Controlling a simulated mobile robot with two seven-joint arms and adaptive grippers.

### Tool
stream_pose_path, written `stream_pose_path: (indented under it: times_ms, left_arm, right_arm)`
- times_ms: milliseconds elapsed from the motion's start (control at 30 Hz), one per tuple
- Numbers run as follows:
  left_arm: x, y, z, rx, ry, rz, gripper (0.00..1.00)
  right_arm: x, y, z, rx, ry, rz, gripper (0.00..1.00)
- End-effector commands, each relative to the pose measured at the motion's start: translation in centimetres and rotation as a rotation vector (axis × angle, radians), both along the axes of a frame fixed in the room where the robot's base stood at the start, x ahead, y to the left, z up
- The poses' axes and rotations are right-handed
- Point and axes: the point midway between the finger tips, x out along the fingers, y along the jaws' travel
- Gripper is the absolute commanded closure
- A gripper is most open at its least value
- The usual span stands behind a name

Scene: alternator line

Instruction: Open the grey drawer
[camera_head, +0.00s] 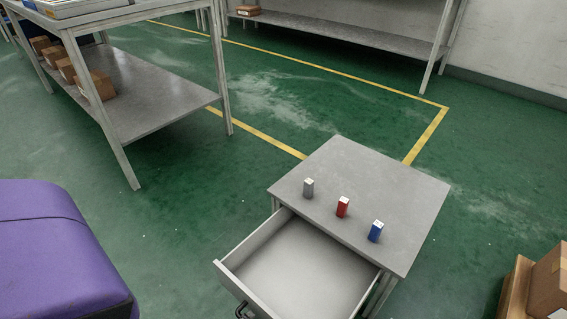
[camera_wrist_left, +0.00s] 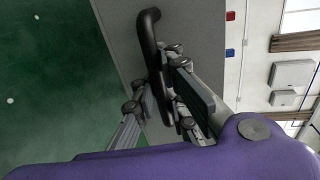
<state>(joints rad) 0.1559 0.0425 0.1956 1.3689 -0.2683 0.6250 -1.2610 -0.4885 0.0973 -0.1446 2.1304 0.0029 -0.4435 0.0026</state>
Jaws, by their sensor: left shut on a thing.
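The grey drawer (camera_head: 300,272) is pulled out of the small grey cabinet table (camera_head: 372,180), and its inside is empty. Its black handle (camera_head: 241,311) shows at the bottom edge of the head view. In the left wrist view the drawer's grey front (camera_wrist_left: 196,28) fills the upper middle, with the curved black handle (camera_wrist_left: 149,32) in front of it. My left gripper (camera_wrist_left: 168,88) is shut on the handle, with its fingers on either side of the bar. My right gripper is in neither view.
A grey block (camera_head: 308,188), a red block (camera_head: 343,207) and a blue block (camera_head: 376,231) stand upright on the cabinet top. A shelf table (camera_head: 150,95) with cardboard boxes stands at the upper left. Cardboard boxes (camera_head: 548,283) sit at the lower right. Green floor between is clear.

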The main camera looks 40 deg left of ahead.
Motion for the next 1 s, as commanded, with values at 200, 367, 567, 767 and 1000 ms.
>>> stream_pose_path:
  times_ms: [200, 367, 567, 767, 1000]
  left_arm:
    - [-0.2, -0.1, 0.2, 0.000, -0.004, -0.002, 1.00]
    - [-0.1, -0.1, 0.2, 0.000, -0.005, -0.002, 0.91]
    - [-0.1, 0.0, 0.1, 0.001, -0.003, -0.001, 0.80]
    - [-0.2, 0.0, 0.1, 0.001, -0.002, 0.000, 0.80]
    - [-3.4, 0.2, 0.6, 0.001, 0.003, 0.001, 0.80]
  right_arm:
    - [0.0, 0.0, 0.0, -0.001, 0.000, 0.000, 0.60]
    - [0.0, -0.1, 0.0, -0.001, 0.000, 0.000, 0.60]
    - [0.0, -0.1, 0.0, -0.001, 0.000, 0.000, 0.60]
    - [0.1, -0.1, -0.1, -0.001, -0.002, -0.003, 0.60]
    - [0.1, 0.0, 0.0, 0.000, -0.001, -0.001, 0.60]
